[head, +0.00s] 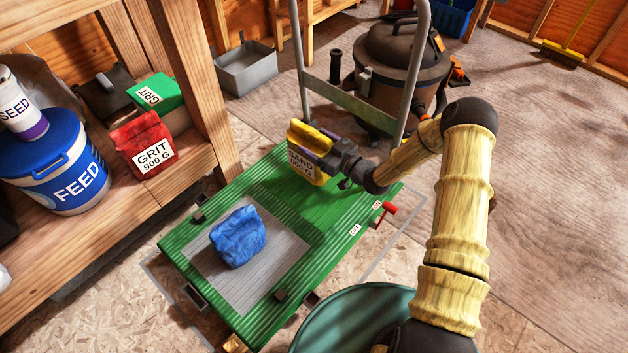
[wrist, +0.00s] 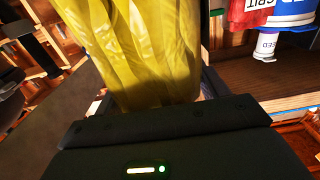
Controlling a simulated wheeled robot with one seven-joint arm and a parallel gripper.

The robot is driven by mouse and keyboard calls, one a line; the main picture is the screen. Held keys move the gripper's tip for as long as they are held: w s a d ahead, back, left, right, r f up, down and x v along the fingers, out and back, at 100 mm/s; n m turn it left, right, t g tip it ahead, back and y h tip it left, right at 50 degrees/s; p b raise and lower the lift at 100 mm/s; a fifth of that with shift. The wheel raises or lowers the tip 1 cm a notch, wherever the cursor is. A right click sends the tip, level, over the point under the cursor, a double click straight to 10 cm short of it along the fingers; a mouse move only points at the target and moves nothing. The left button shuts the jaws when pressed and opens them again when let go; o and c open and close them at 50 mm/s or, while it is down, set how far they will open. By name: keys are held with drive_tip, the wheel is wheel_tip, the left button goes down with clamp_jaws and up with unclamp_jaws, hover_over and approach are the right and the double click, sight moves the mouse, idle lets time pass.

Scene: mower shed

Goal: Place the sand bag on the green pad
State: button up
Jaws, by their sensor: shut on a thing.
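My gripper (head: 328,165) is shut on the yellow sand bag (head: 306,150), which has a white SAND label and stands roughly upright. In the wrist view the yellow bag (wrist: 155,50) fills the upper middle, right in front of the gripper. The bag is over the far end of a green ribbed cart deck. I cannot tell whether the bag's underside touches the deck.
A blue bag (head: 238,237) sits on a grey pad (head: 262,283) on the near half of the deck. The cart's upright handle (head: 352,104) stands behind the sand bag. A shelf at left holds a red GRIT bag (head: 142,146) and a FEED bucket (head: 62,178).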

wheel_tip(320, 180, down, 4)
drive_tip(key=shift+f+b, duration=0.2)
drive_tip(key=shift+b, duration=0.9)
drive_tip(key=shift+w+d+f, duration=0.1)
drive_tip(key=shift+f, duration=0.05)
drive_tip(key=shift+w+f+b, duration=0.1)
drive_tip(key=shift+f+b, duration=1.45)
drive_tip(key=shift+f, duration=0.95)
drive_tip(key=o, duration=1.9)
drive_tip(key=shift+f, duration=0.1)
